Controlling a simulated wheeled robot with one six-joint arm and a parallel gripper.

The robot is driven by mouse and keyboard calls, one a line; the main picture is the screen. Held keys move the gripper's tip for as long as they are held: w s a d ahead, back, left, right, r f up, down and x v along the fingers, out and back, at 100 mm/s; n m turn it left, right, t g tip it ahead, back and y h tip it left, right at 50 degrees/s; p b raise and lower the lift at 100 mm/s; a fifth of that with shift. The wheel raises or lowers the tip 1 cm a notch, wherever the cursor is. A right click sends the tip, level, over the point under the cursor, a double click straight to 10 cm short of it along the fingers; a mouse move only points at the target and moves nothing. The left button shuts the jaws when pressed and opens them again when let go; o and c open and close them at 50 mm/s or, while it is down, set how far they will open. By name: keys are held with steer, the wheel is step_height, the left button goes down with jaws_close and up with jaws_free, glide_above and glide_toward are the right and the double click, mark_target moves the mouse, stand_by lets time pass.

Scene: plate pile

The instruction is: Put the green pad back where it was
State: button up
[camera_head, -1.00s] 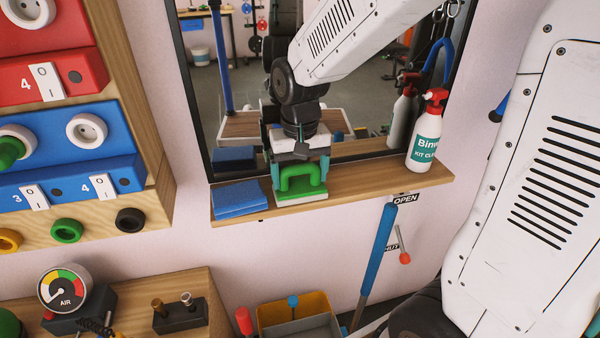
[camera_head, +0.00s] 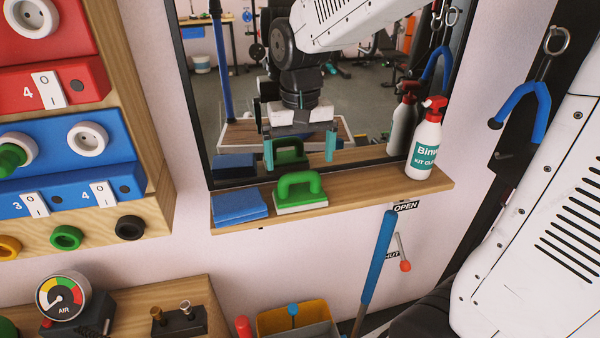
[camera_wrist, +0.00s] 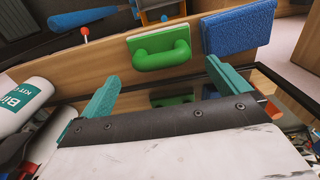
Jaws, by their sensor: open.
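The green pad (camera_head: 300,188), with a green handle over a pale base, lies on the wooden shelf (camera_head: 372,188) below the mirror, just right of a blue cloth or sponge stack (camera_head: 239,207). My gripper (camera_head: 300,152) is open and empty, with its teal fingers above and apart from the pad. In the wrist view the pad (camera_wrist: 160,47) sits on the shelf beyond the fingertips of my gripper (camera_wrist: 160,85), next to the blue stack (camera_wrist: 238,28). No part of the pad is between the fingers.
A spray bottle (camera_head: 425,145) with a red top stands at the shelf's right end. The mirror (camera_head: 345,125) rises behind the shelf. A blue-handled tool (camera_head: 376,260) stands below, near a yellow and grey bin (camera_head: 285,322). The shelf between pad and bottle is clear.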

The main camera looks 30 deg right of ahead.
step_height(320, 180, up, 5)
steer(key=shift+s+f, duration=0.1)
steer(key=shift+f, duration=0.1)
steer(key=s+d+f+n, duration=0.1)
steer(key=s, duration=0.9)
steer(key=s+d+n+t, duration=0.1)
steer(key=s+d, duration=0.1)
steer(key=s, duration=0.7)
steer(key=shift+s+f, duration=0.35)
steer(key=shift+f, duration=0.05)
